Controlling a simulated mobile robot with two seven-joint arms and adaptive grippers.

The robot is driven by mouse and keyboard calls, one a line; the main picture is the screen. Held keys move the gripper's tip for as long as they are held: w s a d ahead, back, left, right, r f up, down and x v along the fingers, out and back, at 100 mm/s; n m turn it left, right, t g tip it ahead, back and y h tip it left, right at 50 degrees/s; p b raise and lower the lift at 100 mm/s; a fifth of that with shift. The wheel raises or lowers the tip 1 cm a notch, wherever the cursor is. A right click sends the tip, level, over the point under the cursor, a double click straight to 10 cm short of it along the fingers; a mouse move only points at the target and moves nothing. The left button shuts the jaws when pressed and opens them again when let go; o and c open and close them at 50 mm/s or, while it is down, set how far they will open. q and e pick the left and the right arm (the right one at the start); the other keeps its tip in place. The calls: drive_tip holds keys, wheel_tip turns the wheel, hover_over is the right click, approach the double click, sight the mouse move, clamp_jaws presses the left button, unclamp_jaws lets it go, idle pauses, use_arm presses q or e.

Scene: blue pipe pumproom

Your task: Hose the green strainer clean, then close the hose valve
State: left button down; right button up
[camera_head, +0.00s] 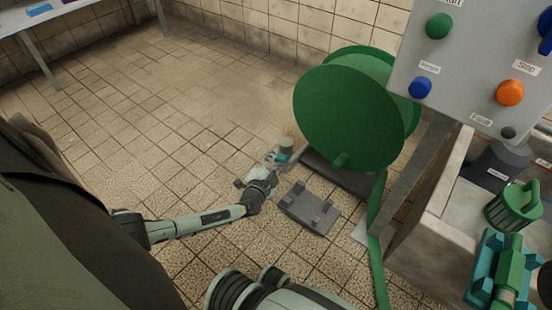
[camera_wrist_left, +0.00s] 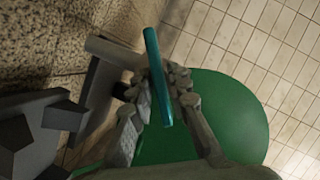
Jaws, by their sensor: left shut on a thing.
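My left gripper (camera_head: 277,161) is low beside the hose reel, shut on the teal lever (camera_head: 283,156) of the hose valve. In the left wrist view the teal lever (camera_wrist_left: 158,78) passes between the fingers (camera_wrist_left: 158,100). The grey valve pipe (camera_head: 286,144) is partly hidden by the gripper. The green strainer (camera_head: 513,207), a basket with a handle, stands upright in the grey trough at right. I cannot tell how clean it is. A green hose nozzle (camera_head: 510,268) lies in a teal cradle (camera_head: 485,262) in front of the strainer. My right gripper is not in view.
The green hose reel (camera_head: 345,112) stands behind the valve, its hose (camera_head: 376,235) running down to the front. A grey floor bracket (camera_head: 309,208) lies near my left gripper. A button panel (camera_head: 455,60) overhangs the trough (camera_head: 424,225). Tiled floor at left is clear.

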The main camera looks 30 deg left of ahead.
use_arm(q)
drive_tip(key=m+t+y, duration=0.1)
drive_tip(key=m, duration=0.2)
drive_tip(key=shift+f+m, duration=0.15)
drive_tip(key=shift+m, duration=0.15)
drive_tip(key=shift+m+t+y, duration=0.4)
drive_tip(key=shift+m+t, duration=0.2)
drive_tip(key=shift+m, duration=0.6)
drive_tip(key=c, duration=1.6)
unclamp_jaws()
